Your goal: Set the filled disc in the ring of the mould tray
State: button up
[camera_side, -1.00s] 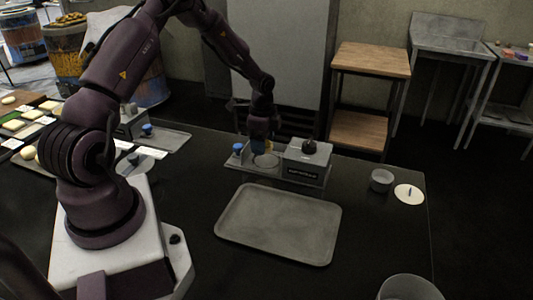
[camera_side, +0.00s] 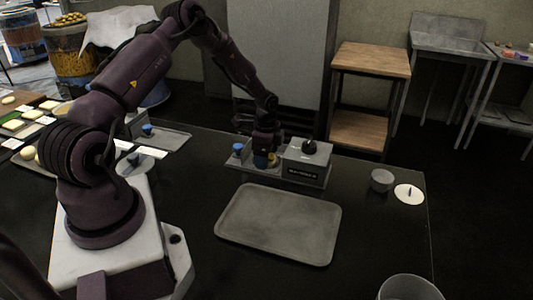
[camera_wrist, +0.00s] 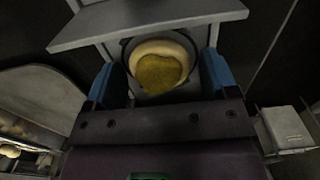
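The filled disc is pale and round with a yellow filling (camera_wrist: 160,70) in the wrist view. A thin dark rim, seemingly the mould tray's ring (camera_wrist: 124,50), shows around it. I cannot tell how deep the disc sits. In the side view the yellow filling (camera_side: 273,160) shows below my gripper (camera_side: 266,152), which hides most of the ring. My gripper's blue fingers (camera_wrist: 163,75) stand at either side of the disc, and contact is not clear. The mould tray (camera_side: 236,164) is a grey plate with a blue knob (camera_side: 238,149) at its left.
A grey box with a black knob (camera_side: 307,160) stands just right of my gripper. An empty grey tray (camera_side: 280,225) lies in front.

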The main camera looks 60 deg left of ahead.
jog(key=shift+o, duration=0.3)
jog(key=shift+r, duration=0.15)
jog(key=s+d+r+n+y, duration=0.1)
jog(key=d+r, duration=0.3)
jog(key=r, duration=0.7)
jog(key=s+d+r+n, duration=0.1)
jog(key=d+r, duration=0.2)
jog(key=r, duration=0.8)
jog(key=s+d+r+n+t, duration=0.2)
jog(key=s+d+r, duration=0.3)
jog(key=s+d, duration=0.3)
jog(key=s+d+r+n+t+h, duration=0.1)
jog(key=s+d+r+n+t, duration=0.2)
jog(key=s+d+r+n, duration=0.2)
jog(key=s+d+r, duration=0.1)
jog(key=s+d, duration=0.2)
jog(key=s, duration=0.2)
jog(key=shift+s+r+t, duration=0.25)
jog(key=shift+t, duration=0.05)
